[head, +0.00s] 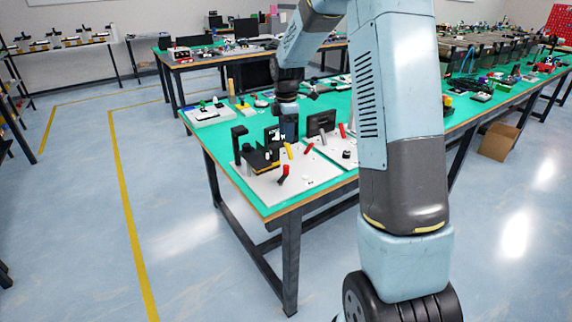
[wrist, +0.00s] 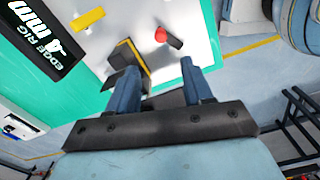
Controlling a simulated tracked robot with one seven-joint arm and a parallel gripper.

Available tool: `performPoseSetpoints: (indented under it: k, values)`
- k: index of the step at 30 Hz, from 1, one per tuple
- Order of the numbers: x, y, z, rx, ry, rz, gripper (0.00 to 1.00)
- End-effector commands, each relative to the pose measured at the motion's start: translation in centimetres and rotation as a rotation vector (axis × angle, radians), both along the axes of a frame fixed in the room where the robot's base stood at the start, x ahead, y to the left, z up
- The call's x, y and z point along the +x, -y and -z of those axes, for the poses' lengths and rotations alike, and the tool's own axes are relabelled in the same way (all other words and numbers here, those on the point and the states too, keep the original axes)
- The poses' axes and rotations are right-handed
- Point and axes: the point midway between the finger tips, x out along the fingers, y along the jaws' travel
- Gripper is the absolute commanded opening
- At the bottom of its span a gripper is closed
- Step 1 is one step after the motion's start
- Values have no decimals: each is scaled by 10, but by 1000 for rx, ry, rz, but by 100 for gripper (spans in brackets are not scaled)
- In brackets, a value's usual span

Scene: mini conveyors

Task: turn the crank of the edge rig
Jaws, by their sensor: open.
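The edge rig is a pale plate (head: 305,182) near the table's front left corner, with a black and yellow block (head: 262,158) on it. Its crank (head: 284,173) has a red grip on a short dark arm. In the wrist view the crank's red knob (wrist: 161,35) lies beyond the fingertips, roughly in line with the gap. The rig's black label (wrist: 45,30) reads "EDGE RIG 4 mm". My gripper (wrist: 158,68) is open and empty, with its two blue fingers apart and not touching the crank. In the head view it hangs over the rig's back part.
The black and yellow block (wrist: 128,58) lies close to the left fingertip in the wrist view. A yellow handle (wrist: 88,20) stands near the label. Another rig with a dark panel (head: 321,122) stands just to the right. Open floor lies left of the table.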

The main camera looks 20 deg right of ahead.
Motion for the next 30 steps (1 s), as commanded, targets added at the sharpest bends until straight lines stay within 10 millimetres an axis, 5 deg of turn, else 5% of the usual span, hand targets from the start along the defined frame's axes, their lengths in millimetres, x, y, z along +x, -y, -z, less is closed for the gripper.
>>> performPoseSetpoints:
  k: [18, 30]
  values:
    - [-1, 0, 102, 0, -2, 3, 51]
    - [-1, 1, 129, 0, 1, 4, 51]
